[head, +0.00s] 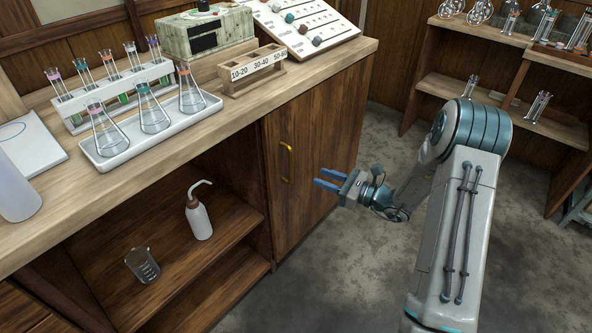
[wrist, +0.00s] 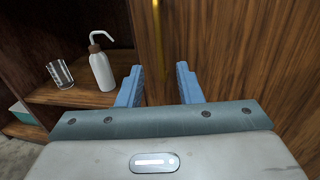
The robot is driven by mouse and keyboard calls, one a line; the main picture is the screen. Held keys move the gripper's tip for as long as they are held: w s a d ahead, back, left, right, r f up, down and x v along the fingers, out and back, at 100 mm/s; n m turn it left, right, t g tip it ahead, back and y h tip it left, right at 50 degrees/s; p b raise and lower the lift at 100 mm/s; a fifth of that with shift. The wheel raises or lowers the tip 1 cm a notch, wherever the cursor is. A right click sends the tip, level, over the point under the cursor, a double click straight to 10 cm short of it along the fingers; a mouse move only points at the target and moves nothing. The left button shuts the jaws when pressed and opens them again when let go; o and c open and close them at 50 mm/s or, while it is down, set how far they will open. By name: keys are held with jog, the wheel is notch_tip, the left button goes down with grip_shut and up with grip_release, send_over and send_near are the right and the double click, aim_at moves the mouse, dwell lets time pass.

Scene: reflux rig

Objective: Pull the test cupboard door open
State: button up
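The cupboard door (head: 312,140) is brown wood and stands shut below the bench top, to the right of an open shelf bay. Its brass handle (head: 287,162) is a vertical bar near the door's left edge. In the wrist view the handle (wrist: 157,30) shows at the top, ahead of the gap between the fingers. My gripper (head: 327,180) is open and empty, in front of the door and to the right of the handle in the head view. Its blue fingers (wrist: 161,88) point towards the door. They appear apart from the handle.
A wash bottle (head: 199,212) and a beaker (head: 142,265) stand in the open bay left of the door. A tray of flasks (head: 118,160) and a labelled wooden rack (head: 253,72) stand on the bench top. The floor before the door is clear.

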jog(key=b+x, duration=0.1)
jog(key=x, duration=0.9)
jog(key=shift+c, duration=0.3)
jog(key=shift+s, duration=0.1)
grip_shut()
